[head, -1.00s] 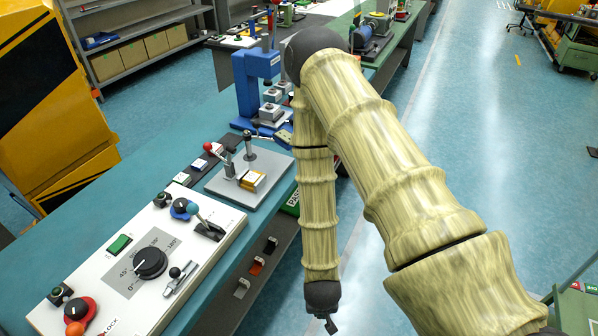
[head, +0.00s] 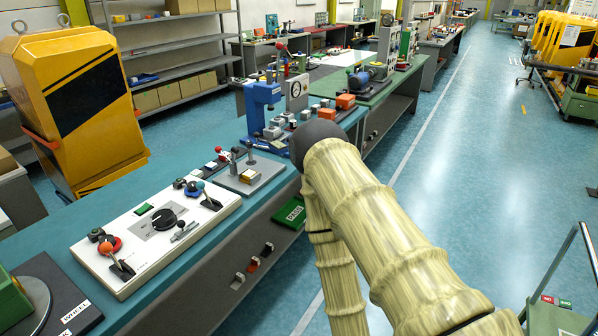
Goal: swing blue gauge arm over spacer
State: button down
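A blue C-shaped stand (head: 256,108) stands on the bench, with a round dial (head: 296,89) beside it. Small grey blocks (head: 285,121) sit at its foot. A low blue part (head: 277,146) lies in front of the stand, partly hidden by my arm; I cannot tell whether it is the gauge arm. A grey plate (head: 262,172) in front carries upright posts and a small yellowish block (head: 249,176); I cannot tell whether that block is the spacer. My arm hangs down at the bench's front side, and my gripper is below the picture.
A white control panel (head: 140,255) with knobs and levers lies on the near bench. A dark wheel plate (head: 62,300) is at the lower left. The blue floor to the right is mostly open.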

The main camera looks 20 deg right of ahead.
aim_at(256, 135)
jog(key=z, duration=0.9)
jog(key=i, duration=1.15)
jog(key=u, duration=0.85)
